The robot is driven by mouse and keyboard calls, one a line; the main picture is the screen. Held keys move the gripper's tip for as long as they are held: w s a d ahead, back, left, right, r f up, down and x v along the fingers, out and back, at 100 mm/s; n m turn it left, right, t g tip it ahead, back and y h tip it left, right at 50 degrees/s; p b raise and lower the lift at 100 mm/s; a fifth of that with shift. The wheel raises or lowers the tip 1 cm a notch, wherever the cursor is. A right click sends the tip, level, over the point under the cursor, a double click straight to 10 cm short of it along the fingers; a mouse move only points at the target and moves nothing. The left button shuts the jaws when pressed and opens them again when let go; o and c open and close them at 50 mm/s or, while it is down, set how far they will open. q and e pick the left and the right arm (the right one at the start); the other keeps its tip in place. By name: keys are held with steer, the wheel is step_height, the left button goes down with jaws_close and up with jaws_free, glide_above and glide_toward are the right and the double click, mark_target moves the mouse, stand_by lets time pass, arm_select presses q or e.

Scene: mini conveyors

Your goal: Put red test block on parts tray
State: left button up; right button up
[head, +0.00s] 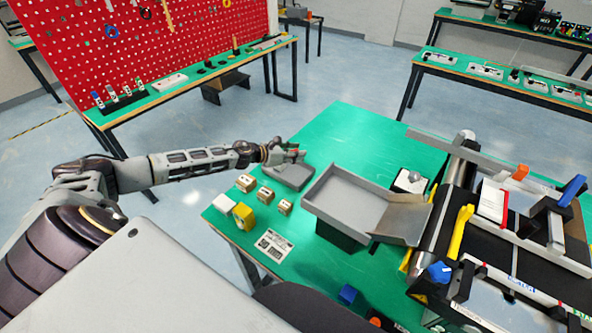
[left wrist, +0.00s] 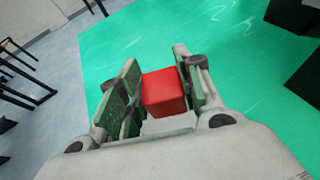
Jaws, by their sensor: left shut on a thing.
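The red test block (left wrist: 163,92) sits between the two fingers of my left gripper (left wrist: 160,92) in the left wrist view. The gripper is shut on it. In the head view my left gripper (head: 294,154) is over the far left part of the green table, and the block is mostly hidden there. A small grey tray (head: 292,177) shows just below the gripper in that view. A larger grey open tray (head: 345,200) with a sloping chute stands to its right on a dark base. I cannot tell which is the parts tray. My right gripper is not in view.
Several small wooden blocks (head: 246,183), a yellow piece (head: 243,216) and a printed card (head: 273,245) lie near the table's left edge. A conveyor (head: 440,235) with yellow parts stands at the right. The far green tabletop (head: 355,130) is clear.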

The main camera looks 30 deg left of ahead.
mark_target(297, 177)
arm_select(q)
steer(key=shift+w+d+r, duration=0.1)
steer(key=shift+w+d, duration=0.05)
steer(key=shift+w, duration=0.15)
steer(key=shift+f+b, duration=0.75)
steer(key=shift+f, duration=0.05)
steer(key=shift+f+b, duration=0.75)
steer(key=shift+f, duration=0.15)
steer(key=shift+f+b, duration=0.45)
steer(key=shift+f, duration=0.1)
steer(key=shift+f+b, duration=0.65)
steer(key=shift+f, duration=0.25)
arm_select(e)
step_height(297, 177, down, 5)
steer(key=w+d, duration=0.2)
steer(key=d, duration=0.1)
